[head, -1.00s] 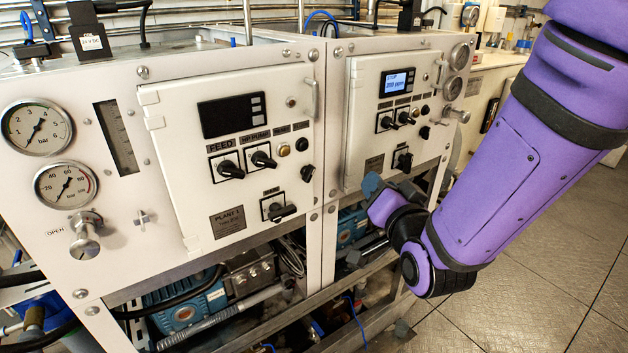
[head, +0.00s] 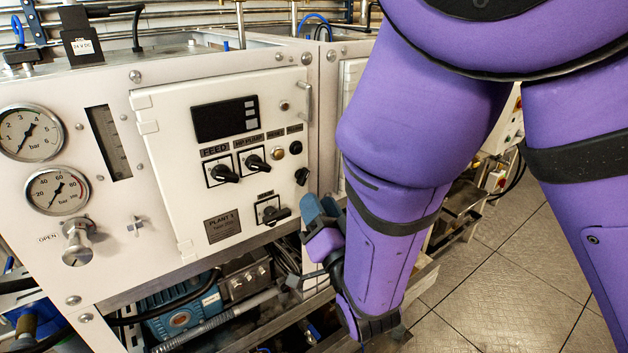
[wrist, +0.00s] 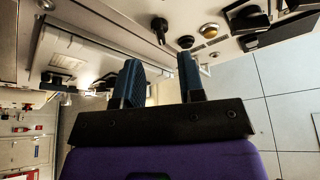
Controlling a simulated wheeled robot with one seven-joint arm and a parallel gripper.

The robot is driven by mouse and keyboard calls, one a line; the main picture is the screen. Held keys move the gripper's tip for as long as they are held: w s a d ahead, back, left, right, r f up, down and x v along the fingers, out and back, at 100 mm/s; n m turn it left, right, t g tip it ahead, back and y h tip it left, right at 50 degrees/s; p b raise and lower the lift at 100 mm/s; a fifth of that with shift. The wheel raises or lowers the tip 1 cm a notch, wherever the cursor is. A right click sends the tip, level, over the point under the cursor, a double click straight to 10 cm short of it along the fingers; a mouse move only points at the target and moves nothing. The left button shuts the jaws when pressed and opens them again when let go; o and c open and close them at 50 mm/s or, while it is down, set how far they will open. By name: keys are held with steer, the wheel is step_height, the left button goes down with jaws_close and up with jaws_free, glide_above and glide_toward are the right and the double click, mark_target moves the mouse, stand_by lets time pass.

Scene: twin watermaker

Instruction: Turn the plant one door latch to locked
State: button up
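The plant one door (head: 160,120) is a white panel, closed, with a label plate reading PLANT 1. A small black knob that looks like its latch (head: 302,176) sits at the door's right edge, its grip seeming slanted. In the wrist view the latch (wrist: 160,28) appears ahead of the fingers, beyond the gap between them. My gripper (head: 318,208) is just below and right of the latch in the head view, apart from it. Its two blue fingers (wrist: 160,80) are spread with nothing between them.
The main switch (head: 270,210) is close left of my gripper. The feed switch (head: 222,173), HP pump switch (head: 255,161) and an amber button (head: 278,152) are on the same door. A bar handle (head: 308,100) stands above the latch. Tiled floor (head: 510,260) lies open at right.

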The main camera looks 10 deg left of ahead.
mark_target(306, 179)
steer(key=shift+x, duration=2.75)
jaws_close()
